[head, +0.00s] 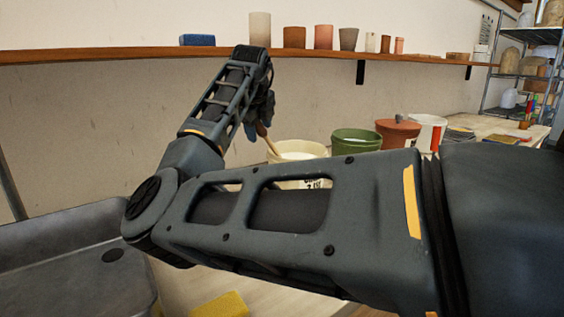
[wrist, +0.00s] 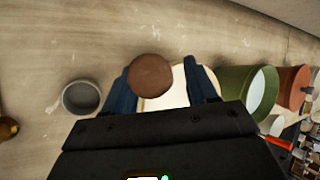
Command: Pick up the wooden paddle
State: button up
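The wooden paddle (head: 267,140) is a light brown stick standing tilted in a cream bucket (head: 297,149); its lower part is hidden inside. In the wrist view a round brown end, apparently the top of the paddle (wrist: 151,75), shows between my blue fingers, closer to the left one. My gripper (wrist: 165,88) has its fingers apart, with a gap visible to the right of the round end. In the head view my gripper (head: 254,128) is at the paddle's upper end, mostly hidden behind my wrist. The cream bucket (wrist: 177,97) also shows beneath the fingers.
A green bucket (head: 356,142) and a terracotta pot (head: 398,133) stand right of the cream bucket. A grey cup (wrist: 81,97) is at left in the wrist view. A shelf (head: 130,53) with cups runs behind. A grey sink (head: 60,255) and yellow sponge (head: 222,305) are nearer.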

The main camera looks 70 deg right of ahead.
grip_shut()
dwell(0.3)
jog(key=shift+r, duration=0.1)
